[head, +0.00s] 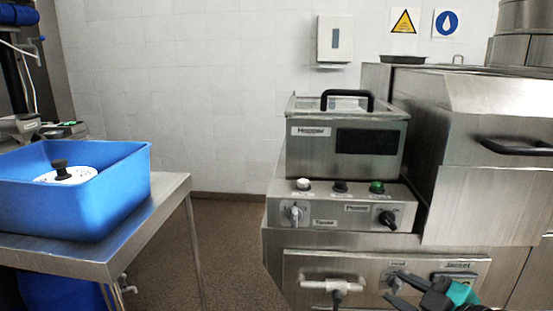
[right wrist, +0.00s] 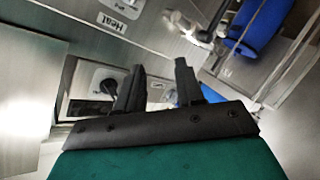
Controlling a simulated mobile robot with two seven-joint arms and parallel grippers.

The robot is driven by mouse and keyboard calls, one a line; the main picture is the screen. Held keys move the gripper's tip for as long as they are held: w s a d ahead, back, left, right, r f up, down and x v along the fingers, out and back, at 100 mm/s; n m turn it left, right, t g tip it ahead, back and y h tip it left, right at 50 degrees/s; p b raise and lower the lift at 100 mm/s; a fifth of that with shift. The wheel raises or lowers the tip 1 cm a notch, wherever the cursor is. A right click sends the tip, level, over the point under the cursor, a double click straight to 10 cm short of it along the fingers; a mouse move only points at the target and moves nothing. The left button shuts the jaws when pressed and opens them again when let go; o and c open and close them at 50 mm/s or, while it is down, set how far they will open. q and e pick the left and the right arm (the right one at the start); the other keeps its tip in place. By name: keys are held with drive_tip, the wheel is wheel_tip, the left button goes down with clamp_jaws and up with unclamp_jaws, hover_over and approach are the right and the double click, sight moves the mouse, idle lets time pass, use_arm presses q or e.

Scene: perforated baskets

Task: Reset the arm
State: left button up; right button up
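My right gripper (head: 396,288) comes in at the bottom right of the head view, in front of the lower panel of the steel machine (head: 345,215). Its black fingers are apart with nothing between them. The right wrist view also shows the fingers of this gripper (right wrist: 158,75) spread and empty, with the panel and a dark knob (right wrist: 104,82) behind them. The gripper body is green. My left gripper is not in view.
A blue bin (head: 85,212) holding a white perforated piece (head: 82,175) with a black knob stands on a steel table (head: 170,200) at left. A fryer-like unit with a black handle (head: 347,95) tops the machine. Floor (head: 225,245) between is clear.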

drive_tip(key=s+a+f+m+g+h, duration=0.1)
drive_tip(key=s+f+m, duration=0.4)
drive_tip(key=f, duration=0.6)
drive_tip(key=s+a+f+m+g+h, duration=0.1)
drive_tip(key=s+a+f+m+h, duration=0.2)
drive_tip(key=s+f, duration=0.7)
drive_tip(key=shift+s+a+f+m+p, duration=0.25)
drive_tip(key=shift+a+f+m+p, duration=0.25)
drive_tip(key=shift+m, duration=0.6)
